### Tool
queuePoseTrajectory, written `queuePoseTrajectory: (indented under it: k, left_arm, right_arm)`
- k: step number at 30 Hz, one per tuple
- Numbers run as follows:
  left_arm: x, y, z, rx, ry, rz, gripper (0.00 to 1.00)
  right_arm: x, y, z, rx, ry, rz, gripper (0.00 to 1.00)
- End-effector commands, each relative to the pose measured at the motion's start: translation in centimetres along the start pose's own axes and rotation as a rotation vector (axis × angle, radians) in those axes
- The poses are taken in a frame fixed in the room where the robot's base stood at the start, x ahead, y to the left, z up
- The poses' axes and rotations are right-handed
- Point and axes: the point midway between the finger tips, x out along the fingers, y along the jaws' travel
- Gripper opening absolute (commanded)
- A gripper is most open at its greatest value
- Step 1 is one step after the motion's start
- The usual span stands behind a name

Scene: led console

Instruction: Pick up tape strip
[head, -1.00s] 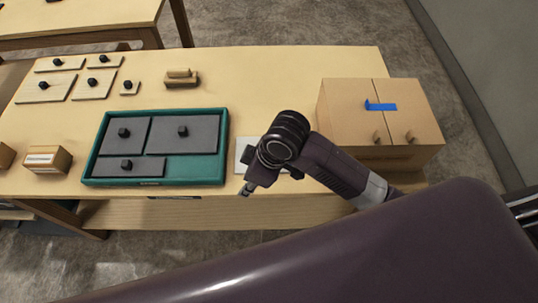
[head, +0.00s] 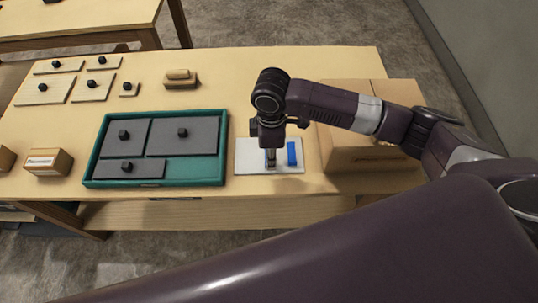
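A white pad (head: 247,160) lies on the table to the right of the green tray. A blue tape strip (head: 292,153) lies on its right part, and a second blue patch (head: 270,153) shows close by the fingers of my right gripper (head: 271,162). That gripper points down over the pad, its fingers looking close together; I cannot tell whether they hold the patch. The wooden cabinet (head: 340,160) stands at the right. My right arm covers the part of it that bore a blue strip earlier. My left gripper is out of view.
The green tray (head: 87,182) with dark knobbed panels sits left of the pad. Pale knobbed boards (head: 55,96) lie at the far left, with a small wooden block (head: 181,83) at the back. A labelled box (head: 48,162) is at the left edge. The back middle is clear.

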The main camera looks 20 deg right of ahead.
Motion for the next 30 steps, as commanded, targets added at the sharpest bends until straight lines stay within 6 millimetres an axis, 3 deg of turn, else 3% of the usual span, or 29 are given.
queuePoseTrajectory:
  k: [4, 9, 14, 21, 30]
  left_arm:
    - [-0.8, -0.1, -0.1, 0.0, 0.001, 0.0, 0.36]
    - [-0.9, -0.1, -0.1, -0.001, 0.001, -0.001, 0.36]
    - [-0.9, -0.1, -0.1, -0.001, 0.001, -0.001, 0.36]
    - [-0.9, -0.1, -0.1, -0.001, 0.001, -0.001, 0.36]
    - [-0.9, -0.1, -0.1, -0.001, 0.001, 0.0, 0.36]
  right_arm:
    - [2.2, 0.0, 0.0, 0.002, -0.002, -0.003, 0.25]
    - [3.3, 0.0, 0.0, -0.001, 0.001, 0.0, 0.25]
    - [3.3, 0.0, 0.0, -0.001, 0.001, 0.0, 0.25]
    - [3.3, 0.0, 0.0, 0.0, 0.001, 0.0, 0.0]
    - [3.3, 0.1, 0.0, 0.0, 0.001, 0.001, 0.0]
